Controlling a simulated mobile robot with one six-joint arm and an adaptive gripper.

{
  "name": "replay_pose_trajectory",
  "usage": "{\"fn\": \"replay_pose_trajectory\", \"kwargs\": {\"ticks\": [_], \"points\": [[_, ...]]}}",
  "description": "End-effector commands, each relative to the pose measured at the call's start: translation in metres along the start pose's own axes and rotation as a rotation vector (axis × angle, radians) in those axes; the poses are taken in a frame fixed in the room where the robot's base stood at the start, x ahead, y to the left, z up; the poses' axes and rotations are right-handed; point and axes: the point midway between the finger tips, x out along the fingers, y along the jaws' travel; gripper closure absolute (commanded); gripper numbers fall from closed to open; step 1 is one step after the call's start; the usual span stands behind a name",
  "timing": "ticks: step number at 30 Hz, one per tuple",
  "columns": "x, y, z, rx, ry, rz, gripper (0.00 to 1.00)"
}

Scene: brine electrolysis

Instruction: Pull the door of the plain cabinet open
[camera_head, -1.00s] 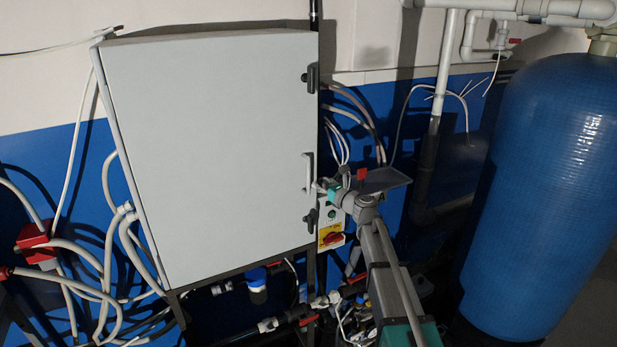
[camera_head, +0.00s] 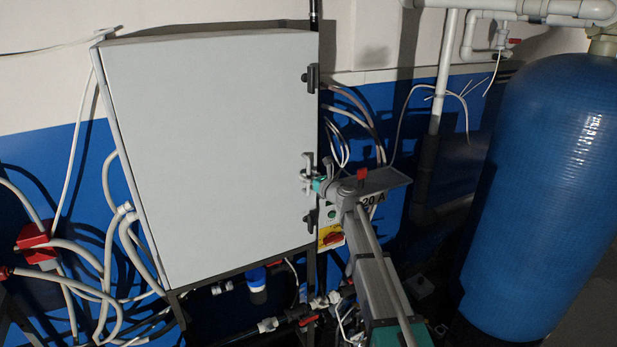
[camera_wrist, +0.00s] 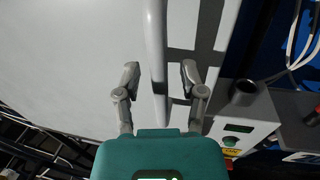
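The plain cabinet's large light grey door (camera_head: 205,150) fills the left of the head view and looks closed. Its pale upright handle (camera_head: 308,160) is near the door's right edge; it also shows in the wrist view (camera_wrist: 155,45). My gripper (camera_head: 308,178) is at the handle's height, its fingers partly overlapping the handle. In the wrist view my gripper (camera_wrist: 159,78) is open, one finger on each side of the handle bar, with a gap to both. The handle's lower end lies between the fingers.
Black latches sit above (camera_head: 310,77) and below (camera_head: 310,218) the handle. A small control box with a red switch (camera_head: 332,238) is right of the cabinet, close to my arm. Loose cables hang behind. A large blue tank (camera_head: 545,190) stands at the right.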

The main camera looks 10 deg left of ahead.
Motion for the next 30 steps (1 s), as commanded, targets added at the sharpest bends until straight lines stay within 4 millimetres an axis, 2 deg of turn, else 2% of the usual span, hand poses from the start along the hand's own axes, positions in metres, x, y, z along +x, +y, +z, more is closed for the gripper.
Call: {"fn": "replay_pose_trajectory", "kwargs": {"ticks": [1,7,8,20,26,30], "points": [[0.000,0.000,0.000,0.000,0.000,0.000,0.61],[0.000,0.000,0.000,0.000,0.000,0.000,0.98],[0.000,0.000,0.000,0.000,0.000,0.000,1.00],[-0.003,0.000,0.000,0.000,0.000,-0.005,1.00],[-0.020,0.003,0.000,0.000,0.000,-0.035,1.00],[-0.041,0.008,0.000,0.000,0.000,-0.077,1.00]]}}
